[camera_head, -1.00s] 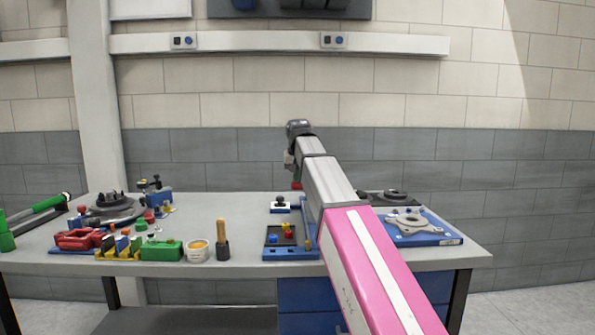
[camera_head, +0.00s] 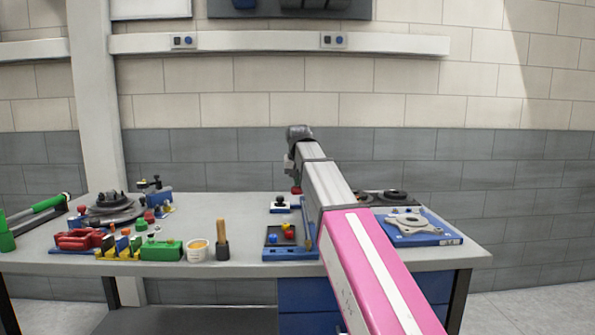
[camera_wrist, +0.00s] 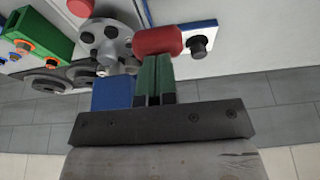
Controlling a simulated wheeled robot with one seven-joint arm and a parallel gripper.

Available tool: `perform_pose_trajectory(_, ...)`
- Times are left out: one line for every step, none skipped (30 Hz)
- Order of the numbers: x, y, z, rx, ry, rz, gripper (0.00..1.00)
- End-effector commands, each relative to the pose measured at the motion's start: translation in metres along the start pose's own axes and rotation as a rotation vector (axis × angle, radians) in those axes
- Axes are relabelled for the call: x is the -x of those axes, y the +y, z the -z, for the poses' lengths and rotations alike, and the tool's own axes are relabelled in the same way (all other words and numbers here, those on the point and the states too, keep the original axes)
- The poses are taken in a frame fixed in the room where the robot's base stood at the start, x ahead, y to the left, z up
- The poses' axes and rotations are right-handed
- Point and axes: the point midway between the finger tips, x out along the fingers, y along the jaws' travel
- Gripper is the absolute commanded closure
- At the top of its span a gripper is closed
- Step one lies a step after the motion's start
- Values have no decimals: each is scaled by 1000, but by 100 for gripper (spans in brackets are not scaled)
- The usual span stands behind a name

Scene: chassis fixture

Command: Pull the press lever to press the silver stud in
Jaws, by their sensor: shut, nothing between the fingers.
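My gripper (camera_wrist: 155,60) is shut, its green fingers together and empty. In the wrist view its tips are right at a red cylindrical grip (camera_wrist: 157,41), which looks like the press lever's handle. I cannot tell whether they touch. In the head view a small red part (camera_head: 296,190) shows below the wrist, beside my arm; the gripper's fingers are not clear there. A blue block (camera_wrist: 112,92) lies left of the fingers in the wrist view. I cannot make out the silver stud; the press is largely hidden by my arm in the head view.
A silver hub with dark knobs (camera_wrist: 108,42) is left of the red grip. A dark knob on a white block (camera_wrist: 198,45) is to its right. A blue-framed tray (camera_head: 290,254) and a blue plate with a silver flange (camera_head: 432,238) flank my arm. The table's left half is crowded.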

Motion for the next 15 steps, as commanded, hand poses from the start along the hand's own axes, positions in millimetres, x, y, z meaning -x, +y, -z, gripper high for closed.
perform_pose_trajectory(-1,0,2,0,4,0,100)
perform_pose_trajectory(-1,0,2,0,4,0,100)
perform_pose_trajectory(-2,0,2,0,4,0,100)
perform_pose_trajectory(-1,0,2,0,4,0,100)
perform_pose_trajectory(-1,0,2,0,4,0,100)
perform_pose_trajectory(-1,0,2,0,4,0,100)
perform_pose_trajectory(-1,0,2,0,4,0,100)
perform_pose_trajectory(-1,0,2,0,4,0,100)
perform_pose_trajectory(-1,0,2,0,4,0,100)
perform_pose_trajectory(-2,0,2,0,3,0,100)
perform_pose_trajectory(-2,0,2,0,3,0,100)
perform_pose_trajectory(-2,0,2,0,3,0,100)
perform_pose_trajectory(-3,0,1,0,3,0,100)
perform_pose_trajectory(-3,0,1,0,3,0,100)
perform_pose_trajectory(-4,0,1,0,2,0,100)
